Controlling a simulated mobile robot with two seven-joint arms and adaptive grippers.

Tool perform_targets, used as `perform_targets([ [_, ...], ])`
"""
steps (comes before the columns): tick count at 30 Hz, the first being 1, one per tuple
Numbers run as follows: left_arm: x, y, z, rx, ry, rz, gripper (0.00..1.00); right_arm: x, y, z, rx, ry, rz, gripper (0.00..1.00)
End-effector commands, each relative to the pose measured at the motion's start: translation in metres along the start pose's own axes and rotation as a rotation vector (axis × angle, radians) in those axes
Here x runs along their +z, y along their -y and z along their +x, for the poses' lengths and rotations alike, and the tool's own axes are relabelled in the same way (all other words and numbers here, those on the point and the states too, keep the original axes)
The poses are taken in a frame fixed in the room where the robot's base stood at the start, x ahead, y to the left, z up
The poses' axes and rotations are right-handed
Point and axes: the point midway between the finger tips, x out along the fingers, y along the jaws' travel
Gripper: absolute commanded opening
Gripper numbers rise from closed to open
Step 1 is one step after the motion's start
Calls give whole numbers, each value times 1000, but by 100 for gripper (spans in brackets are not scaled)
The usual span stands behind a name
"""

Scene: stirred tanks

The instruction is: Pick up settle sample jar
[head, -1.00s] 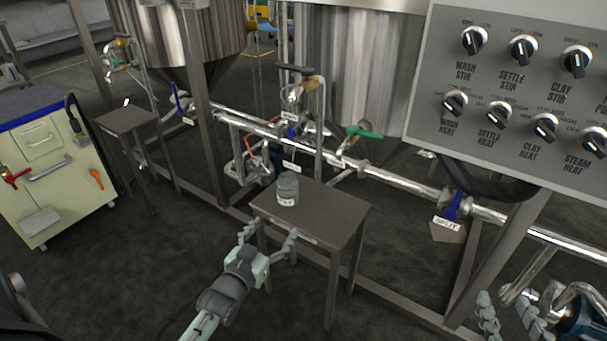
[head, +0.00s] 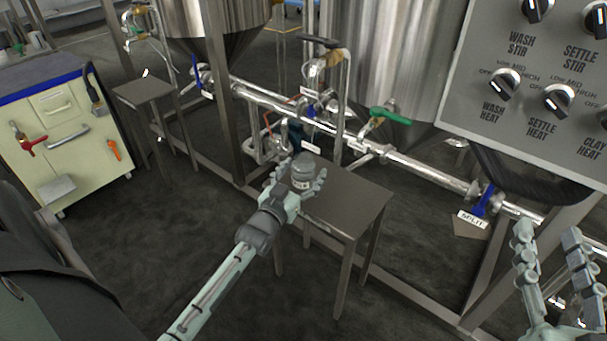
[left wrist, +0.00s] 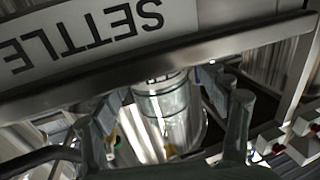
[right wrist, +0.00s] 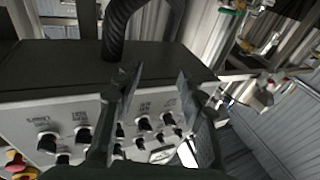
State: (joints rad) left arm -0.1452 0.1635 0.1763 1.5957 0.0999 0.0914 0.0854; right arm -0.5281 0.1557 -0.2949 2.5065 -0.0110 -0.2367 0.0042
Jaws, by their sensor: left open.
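The settle sample jar (head: 303,170) is a small clear jar with a pale label. It stands upright near the left end of a small grey table (head: 350,198). My left gripper (head: 297,184) is open at the jar, with one finger on either side in the head view. In the left wrist view the jar (left wrist: 168,112) shows between the spread fingers (left wrist: 170,118); I cannot tell whether they touch it. My right gripper (head: 552,245) is open and empty at the lower right, and its parted fingers (right wrist: 157,90) also show in the right wrist view.
The control panel (head: 540,75) with knobs hangs at the upper right. Steel pipes (head: 400,160) with a green-handled valve (head: 390,115) run behind the table. A second small table (head: 143,90) and a cream cabinet (head: 65,135) stand left. The floor in front is clear.

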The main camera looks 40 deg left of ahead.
Motion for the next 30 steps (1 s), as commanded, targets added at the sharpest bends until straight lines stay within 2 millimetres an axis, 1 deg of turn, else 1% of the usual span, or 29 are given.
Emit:
perform_targets([
  [5,0,0,0,0,1,0,75,0,0,0,0,0,0,40],
  [18,0,0,-1,0,1,0,20,0,0,0,0,0,0,40],
  [19,0,0,0,0,0,0,18,0,0,0,0,0,0,40],
  [26,-1,0,0,0,0,0,18,-1,0,0,0,1,0,40],
  [30,-5,0,0,0,-1,0,18,2,-1,0,2,19,-2,40],
])
